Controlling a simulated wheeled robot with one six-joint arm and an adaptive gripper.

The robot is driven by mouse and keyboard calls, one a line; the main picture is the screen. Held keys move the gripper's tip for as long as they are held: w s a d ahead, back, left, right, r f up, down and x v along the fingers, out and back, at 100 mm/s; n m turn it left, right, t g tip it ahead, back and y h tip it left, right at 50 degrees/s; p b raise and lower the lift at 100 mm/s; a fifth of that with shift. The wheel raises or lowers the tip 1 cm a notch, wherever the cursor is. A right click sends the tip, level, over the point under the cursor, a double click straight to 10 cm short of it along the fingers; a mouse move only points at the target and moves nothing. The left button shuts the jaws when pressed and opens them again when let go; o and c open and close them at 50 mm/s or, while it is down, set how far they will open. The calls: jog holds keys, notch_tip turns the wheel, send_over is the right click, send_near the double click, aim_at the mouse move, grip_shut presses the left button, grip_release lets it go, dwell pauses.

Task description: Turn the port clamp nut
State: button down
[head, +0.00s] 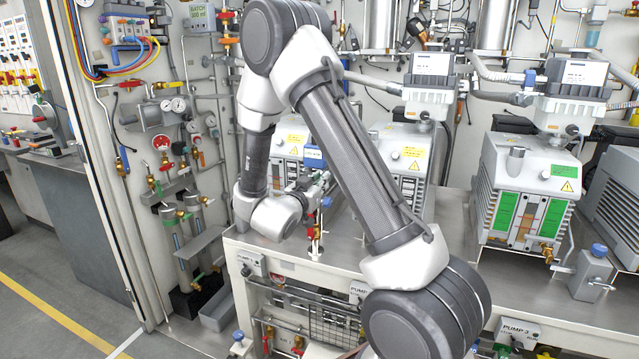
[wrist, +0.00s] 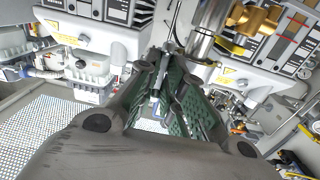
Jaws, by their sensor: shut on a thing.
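My gripper (head: 317,186) is at the front of the left pump (head: 292,140) on the steel bench, partly hidden by my arm in the head view. In the wrist view my gripper (wrist: 165,88) has its dark green-padded fingers close together on a small metal part (wrist: 162,72), which I take for the port clamp nut. The fingers hide most of it, so its turn angle cannot be told. A shiny metal cylinder (wrist: 208,28) and a brass fitting (wrist: 255,18) are just beyond the fingers, to the right.
A red-handled valve (head: 314,234) stands on the bench (head: 440,225) just below my gripper. A middle pump (head: 403,155) and a right pump (head: 525,190) stand further along. Pipes and gauges (head: 178,105) cover the left wall panel. The grey floor at left is clear.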

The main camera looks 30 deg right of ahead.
jog(key=shift+m, duration=0.3)
jog(key=c, duration=1.6)
grip_release()
jog(key=shift+a, duration=0.1)
jog(key=shift+o, duration=0.2)
jog(key=v, duration=1.2)
